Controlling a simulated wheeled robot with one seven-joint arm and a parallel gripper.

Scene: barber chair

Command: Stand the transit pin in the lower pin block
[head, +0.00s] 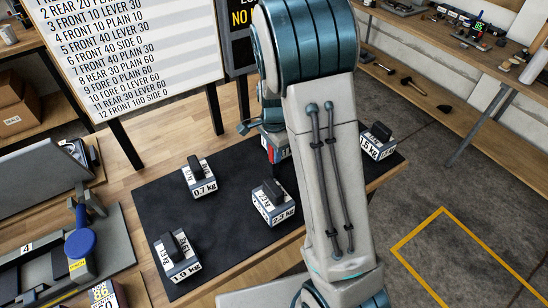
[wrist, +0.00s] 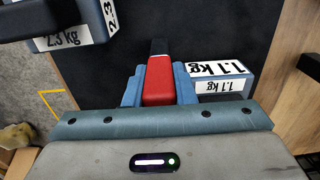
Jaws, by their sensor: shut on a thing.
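My gripper (wrist: 159,88) is shut, its blue fingers on both sides of a red piece (wrist: 159,80) with a thin pale band and a dark far end. The red piece looks like the transit pin, but I cannot be sure. In the head view a bit of red (head: 267,151) shows below my wrist, and my arm hides most of the gripper. A 1.1 kg weight (wrist: 222,86) is just right of the fingers in the wrist view; whether they touch is unclear. I cannot make out the lower pin block in either view.
On the black mat (head: 225,225) stand weights of 0.7 kg (head: 202,186), 2.3 kg (head: 277,211), 1.9 kg (head: 183,268) and another (head: 383,148) at right. A grey fixture with a blue knob (head: 80,243) stands at left. A list board (head: 130,60) stands behind.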

